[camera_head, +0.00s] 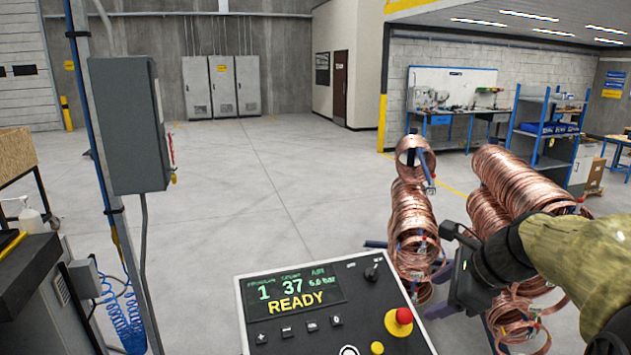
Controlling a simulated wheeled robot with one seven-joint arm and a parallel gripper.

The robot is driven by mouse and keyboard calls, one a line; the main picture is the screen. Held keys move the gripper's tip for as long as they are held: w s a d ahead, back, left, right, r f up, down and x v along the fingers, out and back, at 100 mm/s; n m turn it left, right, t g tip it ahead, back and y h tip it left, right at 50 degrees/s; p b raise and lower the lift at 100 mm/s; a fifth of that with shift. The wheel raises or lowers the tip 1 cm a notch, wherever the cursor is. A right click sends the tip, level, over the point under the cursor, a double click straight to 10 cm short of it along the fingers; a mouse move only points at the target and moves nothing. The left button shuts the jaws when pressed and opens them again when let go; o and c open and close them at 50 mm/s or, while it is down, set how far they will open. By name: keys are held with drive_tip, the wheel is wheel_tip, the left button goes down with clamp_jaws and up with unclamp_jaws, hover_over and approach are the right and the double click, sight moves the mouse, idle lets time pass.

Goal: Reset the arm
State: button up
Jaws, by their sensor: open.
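My arm enters from the right edge, and my gripper (447,270) shows at the lower right, in front of the copper coils. Its jaws are small and partly dark against the coils, and I see nothing held between them. A column of copper tube coils (409,213) hangs just left of my gripper. A larger row of copper coils (515,185) is behind and above it. More loose copper loops (515,318) show below my gripper. My arm hides part of the coils and their rack.
A control panel (300,325) reading READY, with a red emergency button (398,321), stands at the bottom centre, left of my gripper. A grey electrical box (128,125) on a post is at the left. A blue shelf (545,130) stands at the back right. The middle floor is clear.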

drive_tip(key=s+a+f+n+g+h, duration=0.1)
drive_tip(key=s+a+f+n+h, duration=0.1)
drive_tip(key=s+f+n, duration=0.3)
drive_tip(key=s+a+f+n+g+h, duration=0.2)
drive_tip(key=s+a+f+n, duration=0.3)
drive_tip(key=f+n, duration=0.9)
drive_tip(key=s+n, duration=0.1)
drive_tip(key=n, duration=0.2)
drive_tip(key=shift+s, duration=0.15)
idle(0.7)
